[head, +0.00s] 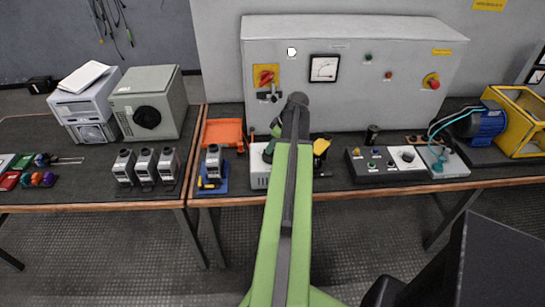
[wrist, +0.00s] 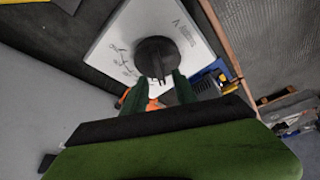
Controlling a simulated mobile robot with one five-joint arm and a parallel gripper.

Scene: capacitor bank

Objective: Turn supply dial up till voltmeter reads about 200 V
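The supply dial is a round black knob (wrist: 156,58) on the white top of a supply box (wrist: 120,42), seen in the wrist view. The box (head: 260,181) shows partly in the head view, with its dial hidden behind my arm. My gripper (wrist: 160,79) has its two dark green fingers apart, with the tips at the knob's near edge. I cannot tell whether they touch it. The voltmeter (head: 324,68) is a square white-faced gauge on the grey cabinet (head: 400,50). Its needle is too small to read exactly.
An orange tray (head: 222,133) and a blue-based device (head: 212,170) stand left of the supply box. A yellow-black tool (head: 321,147) and a button panel (head: 385,164) stand to the right. The bench's front edge (head: 400,190) runs close by.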

